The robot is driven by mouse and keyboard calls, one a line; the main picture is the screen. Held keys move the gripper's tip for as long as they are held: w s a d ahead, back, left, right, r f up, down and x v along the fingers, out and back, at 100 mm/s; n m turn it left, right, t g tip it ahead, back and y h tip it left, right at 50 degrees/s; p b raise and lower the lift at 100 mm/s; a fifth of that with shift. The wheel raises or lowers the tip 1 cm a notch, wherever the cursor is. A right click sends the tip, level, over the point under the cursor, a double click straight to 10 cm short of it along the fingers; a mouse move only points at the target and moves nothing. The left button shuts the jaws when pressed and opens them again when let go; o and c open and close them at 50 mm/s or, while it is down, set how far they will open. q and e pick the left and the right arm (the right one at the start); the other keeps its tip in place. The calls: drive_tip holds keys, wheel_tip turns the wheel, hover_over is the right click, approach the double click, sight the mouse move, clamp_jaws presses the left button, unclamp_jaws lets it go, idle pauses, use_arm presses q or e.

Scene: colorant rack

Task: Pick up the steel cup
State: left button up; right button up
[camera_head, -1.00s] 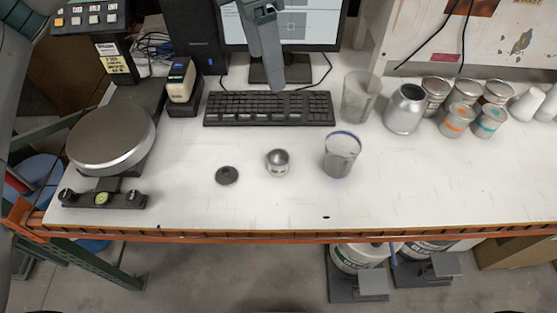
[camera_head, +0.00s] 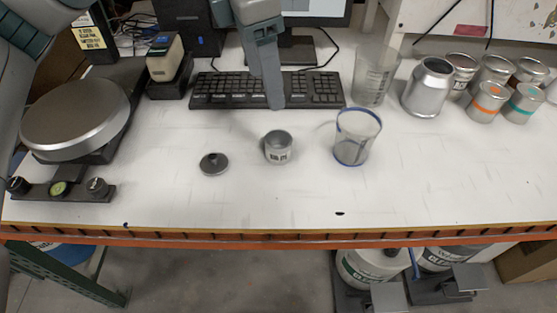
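A small steel cup (camera_head: 278,148), open at the top with a dark label on its front, stands upright in the middle of the white table. A small round grey lid with a dark knob (camera_head: 214,164) lies just left of it. My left gripper (camera_head: 275,104) hangs down from the top, over the front of the keyboard and behind the cup in the picture. It is apart from the cup. I see its fingers edge-on as one bar, so I cannot tell open from shut. My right gripper is out of view.
A clear blue-rimmed beaker (camera_head: 356,140) stands right of the cup, with a taller clear beaker (camera_head: 374,78) behind it. A larger steel can (camera_head: 427,90) and several paint tins stand further right. The keyboard (camera_head: 215,90) lies behind; a round scale (camera_head: 82,112) is left.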

use_arm(q)
drive_tip(key=shift+f, duration=0.25)
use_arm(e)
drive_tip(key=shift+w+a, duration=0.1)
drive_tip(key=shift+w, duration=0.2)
use_arm(q)
drive_tip(key=shift+w+d+f+p, duration=0.1)
drive_tip(key=shift+d+f+p, duration=0.35)
drive_tip(key=shift+f, duration=1.55)
drive_tip(key=shift+w+d+f+p, duration=0.15)
drive_tip(key=shift+f+p, duration=0.5)
drive_tip(key=shift+f, duration=1.4)
drive_tip(key=shift+w+d+f+p, duration=0.1)
drive_tip(key=shift+d+f+p, duration=0.35)
drive_tip(key=shift+f, duration=1.55)
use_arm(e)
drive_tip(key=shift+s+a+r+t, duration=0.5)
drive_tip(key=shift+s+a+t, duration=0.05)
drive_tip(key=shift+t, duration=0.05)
use_arm(q)
drive_tip(key=shift+a, duration=0.2)
drive_tip(key=shift+f, duration=0.1)
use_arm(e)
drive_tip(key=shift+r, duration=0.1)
